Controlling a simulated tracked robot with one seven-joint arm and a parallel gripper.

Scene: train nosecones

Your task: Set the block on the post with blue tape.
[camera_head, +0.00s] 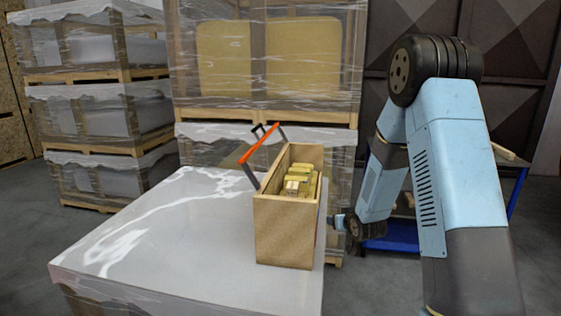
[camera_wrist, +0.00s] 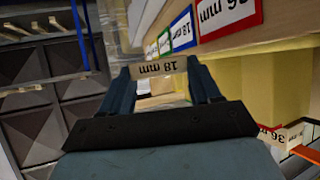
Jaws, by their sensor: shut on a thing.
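My gripper (camera_wrist: 159,70) is shut on a pale wooden block (camera_wrist: 165,65) marked "18 mm", upside down in the wrist view. The block spans between the two dark fingertips. In the head view my gripper (camera_head: 340,222) is low beside the right side of the wooden box; the block cannot be made out there. A blue-bordered label (camera_wrist: 181,31) is on a wooden face beyond the block, between a green-bordered label (camera_wrist: 163,42) and a red-bordered "36 mm" label (camera_wrist: 232,13). I cannot make out a post with blue tape for certain.
The wooden box (camera_head: 283,235) stands on a wrapped pallet (camera_head: 150,235) and holds several yellowish blocks (camera_head: 298,184). An orange-and-black tool (camera_head: 260,145) leans at its left. A blue-framed cart (camera_head: 395,243) stands behind my arm. Wrapped stacks (camera_head: 95,100) fill the back left.

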